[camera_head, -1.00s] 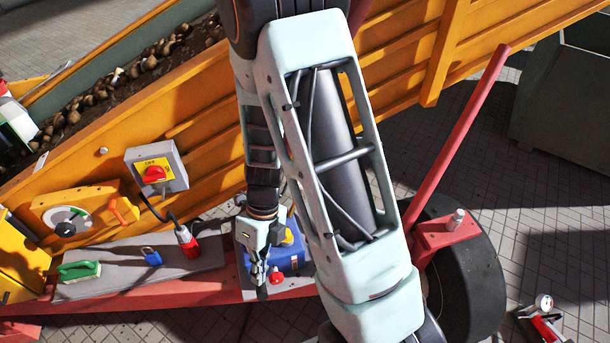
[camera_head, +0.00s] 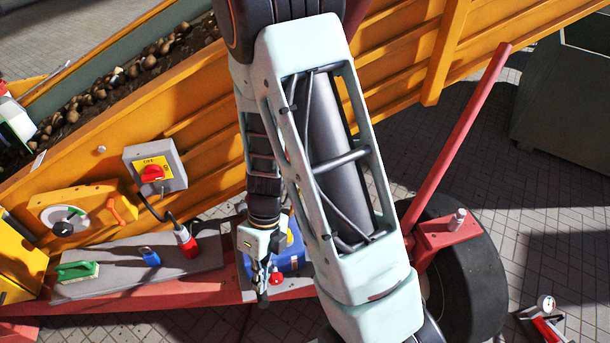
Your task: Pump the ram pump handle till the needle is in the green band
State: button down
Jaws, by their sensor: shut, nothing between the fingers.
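A red bar (camera_head: 455,140) slants up near a black wheel (camera_head: 475,290). A grey shelf (camera_head: 205,262) holds a green-handled brush (camera_head: 77,270), a blue padlock (camera_head: 150,258) and a red plug (camera_head: 187,243). A switch box (camera_head: 170,160) stands behind. Paved floor at right is mostly open.

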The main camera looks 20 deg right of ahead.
aim_at(263, 295)
jog(key=shift+s+f+b, duration=0.35)
jog(key=shift+f+b, duration=0.05)
jog(key=shift+f, duration=0.35)
jog(key=shift+s+f+b, duration=0.2)
jog(key=shift+f+b, duration=0.25)
jog(key=shift+f, duration=0.2)
jog(key=shift+s+f+b, duration=0.25)
jog(key=shift+f+b, duration=0.2)
jog(key=shift+f, duration=0.2)
